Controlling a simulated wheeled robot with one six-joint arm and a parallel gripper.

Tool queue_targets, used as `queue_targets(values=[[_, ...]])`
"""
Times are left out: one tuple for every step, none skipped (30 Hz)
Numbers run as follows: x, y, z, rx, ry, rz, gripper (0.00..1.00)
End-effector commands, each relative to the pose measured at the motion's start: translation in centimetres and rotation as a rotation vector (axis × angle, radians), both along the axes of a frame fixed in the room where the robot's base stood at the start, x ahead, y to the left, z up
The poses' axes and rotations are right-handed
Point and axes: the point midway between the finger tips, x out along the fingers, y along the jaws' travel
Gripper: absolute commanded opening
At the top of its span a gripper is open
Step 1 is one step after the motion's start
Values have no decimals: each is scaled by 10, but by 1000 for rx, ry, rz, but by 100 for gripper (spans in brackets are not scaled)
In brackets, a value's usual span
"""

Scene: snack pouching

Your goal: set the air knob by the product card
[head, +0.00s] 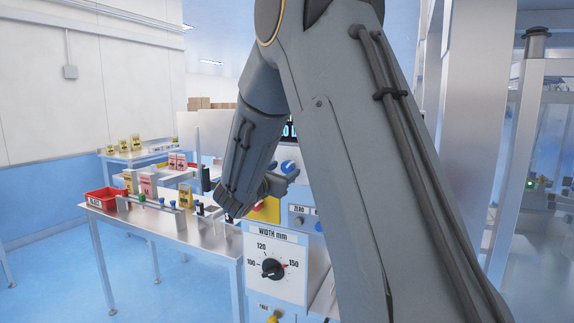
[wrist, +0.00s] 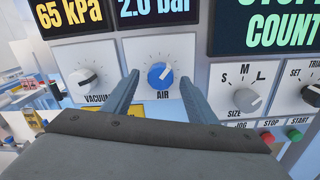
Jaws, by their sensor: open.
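The blue air knob (wrist: 160,75) sits on a white plate marked AIR in the wrist view, its white pointer tilted up and right. It also shows in the head view as a small blue knob (head: 288,166). A display above it (wrist: 155,10) reads 2.0 bar. My gripper (wrist: 160,82) is open, with one finger on each side of the knob. I cannot tell whether the fingers touch it. In the head view my gripper (head: 280,180) is at the panel, partly hidden by my arm. I cannot make out a product card.
The vacuum knob (wrist: 84,77) is left of the air knob, under a 65 kPa display (wrist: 72,12). The size knob (wrist: 241,92) is to the right. Below are a width dial (head: 272,268) and a table (head: 185,235) with pouches and a red bin (head: 104,198).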

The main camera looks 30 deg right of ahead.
Motion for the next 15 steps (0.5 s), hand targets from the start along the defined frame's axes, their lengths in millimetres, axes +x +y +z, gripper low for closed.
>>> queue_targets(values=[[3, -6, 1, 0, 0, -2, 52], [6, -9, 1, 1, 0, -3, 52], [9, -12, 1, 1, 0, -3, 52], [10, -14, 1, 0, 0, -2, 52], [12, -16, 1, 1, 1, -2, 52], [14, -18, 1, 1, 1, -1, 52], [15, -18, 0, 1, 1, -1, 52], [15, -19, 0, 1, 1, -1, 52], [16, -20, 0, 1, 1, -1, 52], [17, -20, 0, 1, 1, -1, 52], [17, -20, 0, 2, 1, -1, 52], [17, -20, 0, 2, 1, 0, 52], [17, -20, -1, 1, 1, 0, 52], [17, -20, -1, 1, 0, 0, 52], [17, -20, -1, 2, 0, -1, 52]])
